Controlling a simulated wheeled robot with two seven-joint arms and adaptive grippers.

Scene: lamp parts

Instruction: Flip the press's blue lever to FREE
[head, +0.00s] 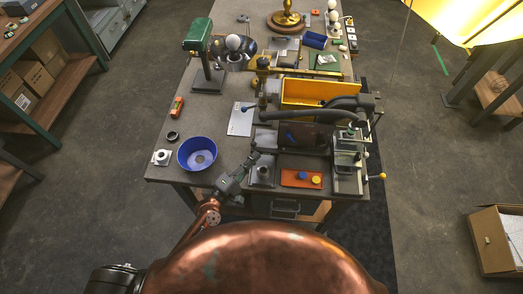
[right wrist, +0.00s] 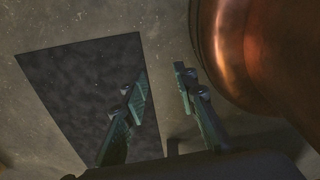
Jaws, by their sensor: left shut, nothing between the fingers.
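The press (head: 305,115) seems to be the grey machine on the bench, right of centre in the head view. A lever with a small dark-blue knob (head: 243,108) sticks out at its left side, above a pale plate. A short blue bar (head: 290,135) also shows on the machine's dark front; I cannot tell which one is the press's lever, nor read any FREE mark. My left gripper (head: 254,157) is shut and empty, low at the bench's near side, apart from both blue parts. My right gripper (right wrist: 161,75) is open and empty above the floor in the right wrist view.
A blue bowl (head: 198,153) stands left of my left gripper. An orange tray (head: 301,178) with a blue and a yellow piece lies to its right. A yellow bin (head: 320,93) sits behind. A green lamp-like stand (head: 198,35) rises at the back left.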

